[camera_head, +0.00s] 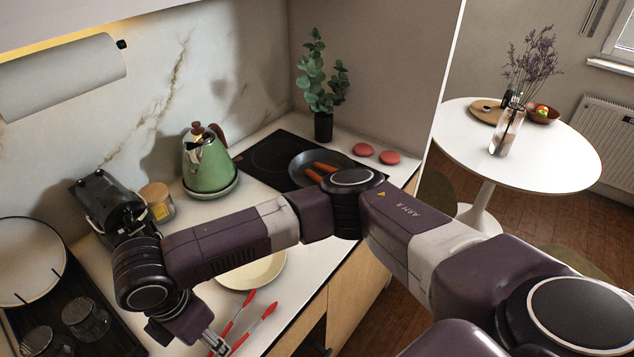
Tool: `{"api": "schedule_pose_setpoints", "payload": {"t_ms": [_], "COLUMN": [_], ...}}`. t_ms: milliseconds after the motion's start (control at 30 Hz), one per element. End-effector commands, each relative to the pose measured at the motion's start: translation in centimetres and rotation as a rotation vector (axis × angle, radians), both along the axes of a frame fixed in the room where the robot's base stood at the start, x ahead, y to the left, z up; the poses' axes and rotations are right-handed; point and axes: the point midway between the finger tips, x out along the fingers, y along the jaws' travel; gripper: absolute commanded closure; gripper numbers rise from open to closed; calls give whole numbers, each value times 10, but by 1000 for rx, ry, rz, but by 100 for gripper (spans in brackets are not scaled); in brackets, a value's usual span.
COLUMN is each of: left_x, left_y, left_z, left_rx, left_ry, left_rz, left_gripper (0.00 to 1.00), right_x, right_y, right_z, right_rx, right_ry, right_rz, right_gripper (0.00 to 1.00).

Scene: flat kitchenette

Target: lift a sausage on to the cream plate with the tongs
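Two orange-brown sausages (326,167) lie in a dark frying pan (303,159) on the hob, partly hidden by my arm. The cream plate (262,274) lies on the counter, its far part hidden behind my arm. The tongs (262,319), with two red arms spread apart, lie near the counter's front edge, below the plate in the picture. My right arm comes in from the right and bends over the counter. Its gripper (216,345) points down beside the near end of the tongs; I cannot tell whether it touches them or how far its fingers are open. My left gripper is out of view.
A green kettle (207,163), a lidded jar (157,201) and a black coffee machine (108,206) stand along the wall. A dark rack (112,327) with glasses is at lower left. A plant (322,88) and two red round objects (376,153) are beyond the hob.

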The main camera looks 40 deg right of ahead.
Motion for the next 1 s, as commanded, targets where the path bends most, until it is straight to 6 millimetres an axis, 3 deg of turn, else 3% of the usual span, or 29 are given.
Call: {"api": "schedule_pose_setpoints", "payload": {"t_ms": [33,267,533,900,1000], "left_x": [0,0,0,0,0], "left_y": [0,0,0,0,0], "left_z": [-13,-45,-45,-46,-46], "left_rx": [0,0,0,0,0], "left_ry": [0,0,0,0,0], "left_rz": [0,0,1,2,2], "left_gripper": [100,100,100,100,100], "right_x": [0,2,3,3,3], "right_y": [-1,-4,-6,-7,-7], "right_z": [-13,-42,-67,-72,-72], "right_rx": [0,-1,0,0,0], "right_ry": [0,-1,1,-1,-1], "right_rz": [0,0,-2,-1,-1], "right_gripper": [56,56,56,56,67]}}
